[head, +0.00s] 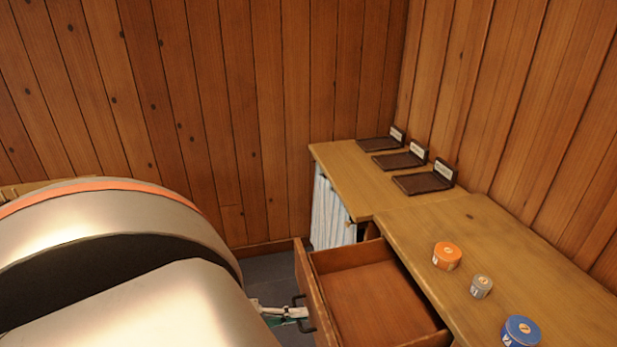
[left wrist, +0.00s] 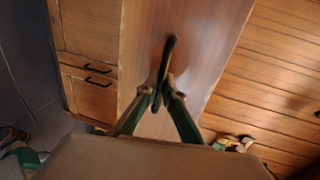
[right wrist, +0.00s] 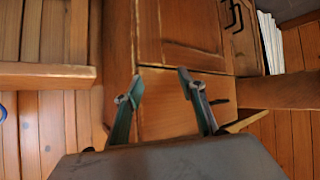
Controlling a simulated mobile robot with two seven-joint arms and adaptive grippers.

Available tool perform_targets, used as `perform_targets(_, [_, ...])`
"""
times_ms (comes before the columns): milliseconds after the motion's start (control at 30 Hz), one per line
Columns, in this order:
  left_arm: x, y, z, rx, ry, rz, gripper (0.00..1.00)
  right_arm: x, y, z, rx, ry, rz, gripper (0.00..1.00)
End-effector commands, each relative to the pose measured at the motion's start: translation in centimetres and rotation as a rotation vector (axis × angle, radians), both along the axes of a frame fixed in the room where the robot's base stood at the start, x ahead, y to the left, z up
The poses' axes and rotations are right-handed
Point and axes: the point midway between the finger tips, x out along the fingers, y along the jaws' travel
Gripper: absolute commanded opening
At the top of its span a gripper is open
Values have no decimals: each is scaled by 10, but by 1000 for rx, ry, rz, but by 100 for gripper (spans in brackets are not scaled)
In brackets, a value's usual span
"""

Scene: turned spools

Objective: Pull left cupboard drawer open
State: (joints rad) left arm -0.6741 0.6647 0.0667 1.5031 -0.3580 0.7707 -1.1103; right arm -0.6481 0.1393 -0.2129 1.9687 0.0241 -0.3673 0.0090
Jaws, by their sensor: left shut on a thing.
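A wooden drawer (head: 372,300) stands well out from the cupboard in the head view and its inside looks empty. Its black handle (head: 303,314) is on the drawer front. My left gripper (head: 296,313) is at this handle. In the left wrist view the fingers of my left gripper (left wrist: 162,92) are closed together on the dark handle (left wrist: 169,55), in front of the broad drawer front (left wrist: 200,45). In the right wrist view my right gripper (right wrist: 160,88) has its fingers apart with nothing between them, in front of wooden cupboard fronts (right wrist: 190,35).
On the cupboard top (head: 460,240) stand an orange spool (head: 446,256), a grey spool (head: 480,287) and a blue spool (head: 521,332). Three dark trays (head: 420,184) with labels line the farther top. A striped cloth (head: 330,215) hangs below it. Wooden walls close the corner.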

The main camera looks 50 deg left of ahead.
Motion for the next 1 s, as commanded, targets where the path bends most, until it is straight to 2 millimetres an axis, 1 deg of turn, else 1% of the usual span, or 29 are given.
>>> perform_targets(367, [-2,1,0,0,0,0,0,-2,-1,-4,-3,9,0,40])
perform_targets(400, [-2,1,0,0,0,0,10,-2,-1,-5,-3,10,0,40])
perform_targets(467, [-2,1,0,0,0,0,24,-3,-1,-6,-4,11,0,40])
perform_targets(833, [-3,2,0,0,0,0,24,-2,-2,-3,-6,6,0,40])
perform_targets(933, [-11,4,1,0,2,0,24,-2,-2,-3,-5,7,1,40])
perform_targets(1000, [-20,8,3,0,3,1,24,-2,-1,-3,-4,7,0,40])
